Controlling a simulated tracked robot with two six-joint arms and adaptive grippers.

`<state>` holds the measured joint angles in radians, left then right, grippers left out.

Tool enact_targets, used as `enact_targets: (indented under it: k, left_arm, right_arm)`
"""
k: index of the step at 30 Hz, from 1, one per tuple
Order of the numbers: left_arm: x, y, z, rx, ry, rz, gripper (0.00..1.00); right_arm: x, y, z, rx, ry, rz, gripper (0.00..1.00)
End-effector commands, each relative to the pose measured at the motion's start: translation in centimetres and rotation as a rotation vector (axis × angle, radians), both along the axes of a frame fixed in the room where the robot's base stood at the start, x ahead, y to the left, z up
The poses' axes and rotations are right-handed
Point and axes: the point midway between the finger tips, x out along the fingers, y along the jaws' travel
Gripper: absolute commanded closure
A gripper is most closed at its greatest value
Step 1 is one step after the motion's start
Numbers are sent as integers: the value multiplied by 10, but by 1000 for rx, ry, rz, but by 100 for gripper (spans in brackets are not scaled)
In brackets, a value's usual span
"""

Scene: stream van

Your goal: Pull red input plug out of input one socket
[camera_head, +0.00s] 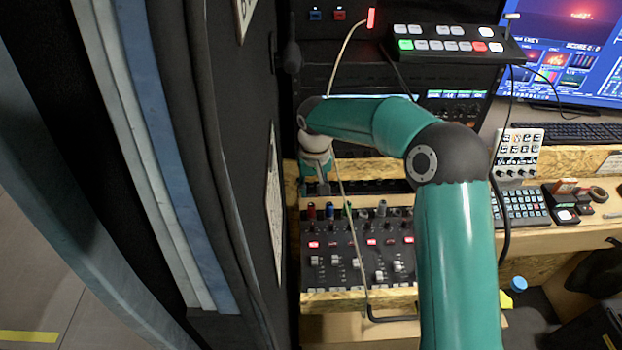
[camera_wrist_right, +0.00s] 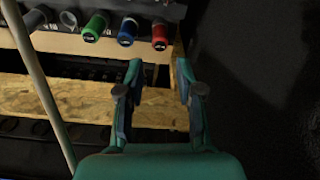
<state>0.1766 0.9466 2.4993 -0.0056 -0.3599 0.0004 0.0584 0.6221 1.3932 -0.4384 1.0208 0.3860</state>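The red plug (camera_head: 311,210) stands at the left end of a row of coloured plugs along the back of the mixer (camera_head: 342,240). In the right wrist view, the red plug (camera_wrist_right: 160,36) is at the right of the row, beyond the fingertips. The blue plug (camera_head: 329,210) and the green plug (camera_head: 348,209) are beside it. My right gripper (camera_wrist_right: 158,72) is open and empty, its fingers apart and pointing toward the red plug without touching it. In the head view the right gripper (camera_head: 315,183) is just behind the plugs, partly hidden by its wrist. My left gripper is not in view.
A pale cable (camera_head: 352,235) hangs across the mixer, close to my right gripper. A dark curtain and wall panel (camera_head: 250,150) stand close on the left. A wooden shelf edge (camera_wrist_right: 90,100) runs below the gripper. A switcher panel (camera_head: 450,44) sits above.

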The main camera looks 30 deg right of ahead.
Motion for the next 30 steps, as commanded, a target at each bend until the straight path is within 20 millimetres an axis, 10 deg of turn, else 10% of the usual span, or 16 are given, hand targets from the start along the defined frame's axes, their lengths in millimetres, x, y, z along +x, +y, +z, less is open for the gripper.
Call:
enact_targets:
  k: [15, 30]
  left_arm:
    - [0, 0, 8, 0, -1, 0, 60]
    - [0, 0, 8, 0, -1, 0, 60]
  right_arm:
    - [10, -2, -84, 1, 4, 2, 64]
    - [11, -2, -96, 0, 2, 1, 69]
